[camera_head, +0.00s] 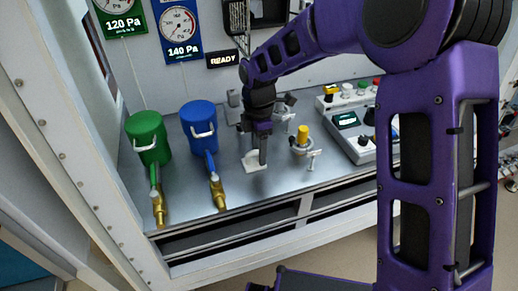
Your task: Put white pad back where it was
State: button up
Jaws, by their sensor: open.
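The white pad (250,164) is small and pale. It appears to lie on the grey metal worktop, between the blue canister and the yellow-topped fitting. My gripper (262,162) points down right at the pad, with its dark fingers in front of the pad's right part. The gripper is open. The fingers hide part of the pad, and I cannot tell whether they touch it or stand around it.
A green canister (147,138) and a blue canister (199,128) with brass-ended hoses stand left. A yellow-topped metal fitting (302,140) stands close right of my gripper. A control box (362,140) is farther right. The worktop's front edge (270,206) is near.

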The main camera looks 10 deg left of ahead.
notch_tip(320, 180, up, 12)
jog(key=p, duration=0.1)
jog(key=shift+r, duration=0.15)
dwell(0.3)
dwell(0.3)
